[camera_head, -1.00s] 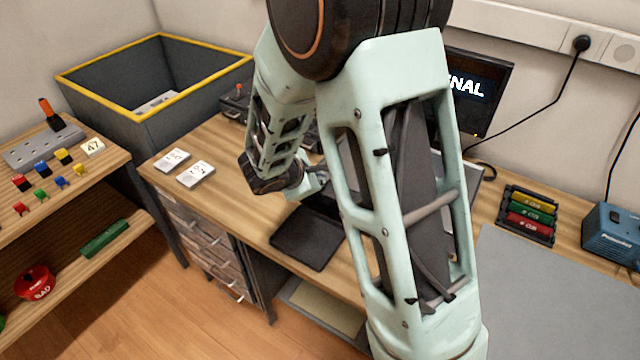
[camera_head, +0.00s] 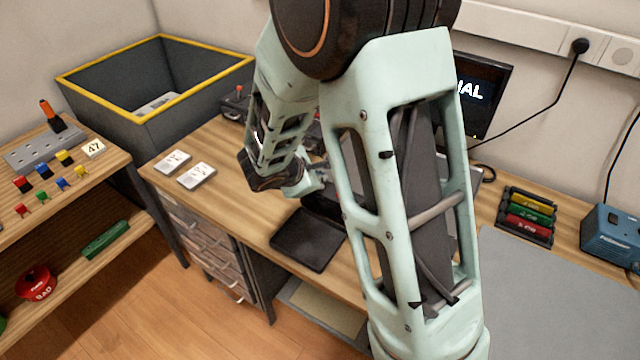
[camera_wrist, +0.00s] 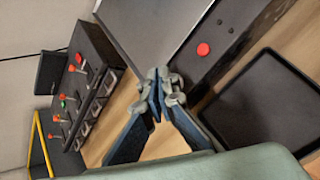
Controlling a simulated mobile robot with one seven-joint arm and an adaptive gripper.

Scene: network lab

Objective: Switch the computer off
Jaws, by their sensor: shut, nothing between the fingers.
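The monitor (camera_head: 492,105), lit with white letters, stands at the back wall, partly behind my arm. In the wrist view a grey-topped case (camera_wrist: 150,25), seemingly the computer, has a dark front strip (camera_wrist: 228,38) with a round red button (camera_wrist: 203,49) and small dark buttons. My arm hides most of this case in the head view. My gripper (camera_wrist: 160,85) is shut and empty, its tips near the case's edge, left of and below the red button in the picture. The tips look apart from the button; their height above the desk is unclear.
A dark flat tray (camera_head: 308,238) lies at the desk's front edge. A black unit with several red and green levers (camera_wrist: 88,85) stands left of the case. Two white cards (camera_head: 197,175) lie on the left. A rack of coloured modules (camera_head: 526,214) and a blue box (camera_head: 612,236) are right.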

